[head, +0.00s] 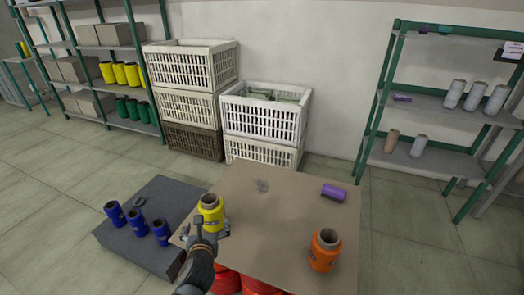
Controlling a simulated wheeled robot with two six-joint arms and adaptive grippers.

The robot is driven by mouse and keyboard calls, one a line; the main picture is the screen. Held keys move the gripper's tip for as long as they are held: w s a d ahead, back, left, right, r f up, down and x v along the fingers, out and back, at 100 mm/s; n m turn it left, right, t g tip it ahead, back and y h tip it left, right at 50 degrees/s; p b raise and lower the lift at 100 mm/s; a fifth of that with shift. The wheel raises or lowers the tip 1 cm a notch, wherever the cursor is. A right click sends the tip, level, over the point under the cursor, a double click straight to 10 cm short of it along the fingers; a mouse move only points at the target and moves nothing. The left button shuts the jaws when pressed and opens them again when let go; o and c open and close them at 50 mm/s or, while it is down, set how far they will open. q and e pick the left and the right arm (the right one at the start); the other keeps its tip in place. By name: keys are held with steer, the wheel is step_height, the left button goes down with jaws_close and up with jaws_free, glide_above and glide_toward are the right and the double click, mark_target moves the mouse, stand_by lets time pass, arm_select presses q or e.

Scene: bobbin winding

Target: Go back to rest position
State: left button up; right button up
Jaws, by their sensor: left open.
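My left gripper (208,234) reaches up from the bottom of the head view to the left front part of the brown table (270,235). It is open, right at a yellow bobbin (212,214) that stands upright on the table. The gripper hides the bobbin's lower part, and I cannot tell whether the fingers touch it. An orange bobbin (324,252) stands upright at the table's right. A purple item (334,193) lies at the back right of the table. My right gripper is not in view.
Several blue bobbins (136,222) stand on a low dark grey box (175,205) to the left. White crates (264,115) are stacked behind the table. Green-framed shelves (440,105) stand at both sides. The middle of the table is clear.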

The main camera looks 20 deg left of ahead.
arm_select(q)
steer(key=s+d+f+n+g+h, duration=0.25)
steer(key=s+n, duration=0.35)
steer(key=n, duration=0.4)
steer(key=s+d+f+n+g+h, duration=0.1)
steer(key=s+d+n+g, duration=0.3)
steer(key=n, duration=0.6)
steer(key=s+d+f+n+g+h, duration=0.1)
steer(key=s+f+n+g+h, duration=0.1)
steer(key=s+n, duration=0.65)
step_height(320, 180, down, 15)
steer(key=a+n+g+p, duration=0.2)
steer(key=a+p, duration=0.1)
steer(key=p, duration=0.7)
steer(key=s+f+p, duration=0.4)
steer(key=s, duration=0.5)
steer(key=s+f+p, duration=0.4)
steer(key=s+f, duration=0.1)
steer(key=s, duration=0.5)
steer(key=shift+s+a+f+g, duration=0.25)
steer(key=shift+s+a+g, duration=0.1)
steer(key=shift+a, duration=0.1)
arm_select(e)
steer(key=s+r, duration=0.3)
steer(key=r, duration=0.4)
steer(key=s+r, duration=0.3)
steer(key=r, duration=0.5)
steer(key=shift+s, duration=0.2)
